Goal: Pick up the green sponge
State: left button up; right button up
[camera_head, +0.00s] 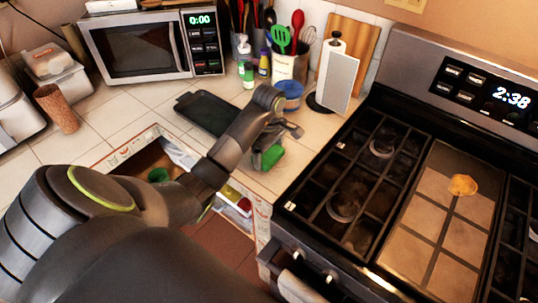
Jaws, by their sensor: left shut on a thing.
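The green sponge (269,157) is at the counter's edge, just left of the stove, partly hidden by the gripper. My left arm reaches in from the lower left, across the picture. My left gripper (268,148) points down and is shut on the sponge. Whether the sponge still touches the counter cannot be told. My right gripper is not in view.
The stove (343,190) stands close on the right, with something orange-yellow (462,185) on its griddle. A dark tray (207,113) lies on the counter (110,112) behind my arm. A blue bowl (290,93) and a utensil holder (285,67) stand behind. An open drawer lies below my arm.

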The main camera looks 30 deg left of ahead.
aim_at(269, 152)
pick_arm(q)
jog(key=shift+r, duration=0.65)
notch_tip(269, 152, up, 6)
jog(key=p, duration=0.5)
jog(key=shift+r+p, duration=0.15)
jog(key=shift+p, duration=0.2)
jog(key=shift+r+p, duration=0.7)
